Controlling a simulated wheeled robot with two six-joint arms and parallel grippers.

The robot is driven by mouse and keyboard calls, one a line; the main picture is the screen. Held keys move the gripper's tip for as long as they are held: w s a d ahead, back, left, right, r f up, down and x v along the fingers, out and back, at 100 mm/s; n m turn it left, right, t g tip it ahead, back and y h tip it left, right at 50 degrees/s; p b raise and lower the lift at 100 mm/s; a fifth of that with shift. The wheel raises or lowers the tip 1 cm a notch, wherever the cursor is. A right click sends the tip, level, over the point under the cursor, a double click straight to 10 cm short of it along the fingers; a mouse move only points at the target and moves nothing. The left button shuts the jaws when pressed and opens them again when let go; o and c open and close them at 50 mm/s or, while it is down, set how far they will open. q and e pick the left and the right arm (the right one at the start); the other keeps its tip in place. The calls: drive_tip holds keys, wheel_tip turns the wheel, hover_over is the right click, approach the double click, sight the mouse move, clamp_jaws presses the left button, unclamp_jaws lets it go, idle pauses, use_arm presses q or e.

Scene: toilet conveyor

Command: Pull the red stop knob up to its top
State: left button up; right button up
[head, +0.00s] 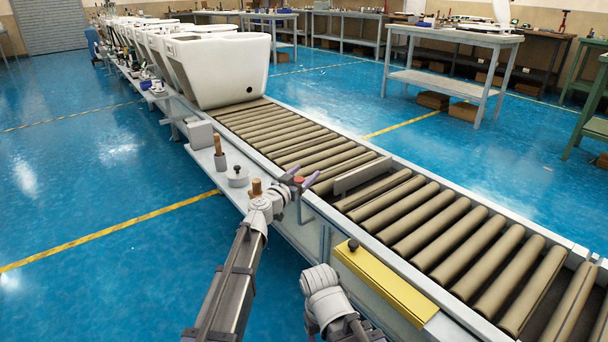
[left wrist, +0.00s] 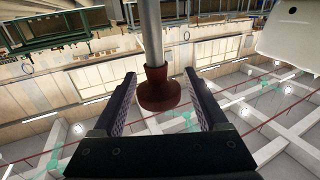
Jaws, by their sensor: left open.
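The red stop knob (left wrist: 158,92) is a dark red flared cap on a grey metal rod. In the left wrist view it shows between the two fingers of my left gripper (left wrist: 160,98), with a visible gap to each finger. My left gripper is open and not closed on it. In the head view the left gripper (head: 303,181) is beside the conveyor's near rail, and a small bit of the red knob shows between its purple-grey fingers. The knob's rod is hidden there. My right gripper is out of view; only part of my right arm shows at the bottom.
The roller conveyor (head: 420,215) runs diagonally, with a low grey plate (head: 362,174) across it. White toilets (head: 220,68) stand on its far end. A side shelf (head: 213,165) holds small fixtures. A yellow box with a black knob (head: 385,283) is on the near side.

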use_arm(q)
drive_tip(key=v, duration=0.7)
drive_tip(key=shift+s+a, duration=0.2)
drive_tip(key=shift+s, duration=0.15)
